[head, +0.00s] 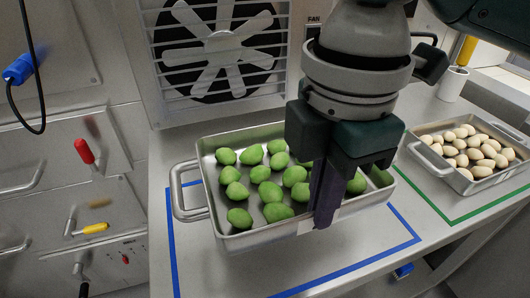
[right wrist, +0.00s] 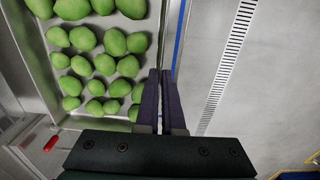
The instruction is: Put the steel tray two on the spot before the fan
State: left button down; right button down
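A second steel tray (head: 475,186) with pale pieces stands at the right. No number shows on either tray. My left gripper is out of view.
A green outline (head: 470,215) lies around the pale pieces' tray. A white cup (head: 453,84) with a yellow handle stands behind it. At the left is a panel with a red-handled lever (head: 84,151) and a yellow one (head: 95,228).

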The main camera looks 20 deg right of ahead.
aim_at(315, 230)
notch_tip(315, 230, down, 8)
jog(key=shift+r+b, duration=0.15)
jog(key=shift+b, duration=0.45)
jog(key=c, duration=1)
grip_release()
jog(key=shift+c, duration=0.2)
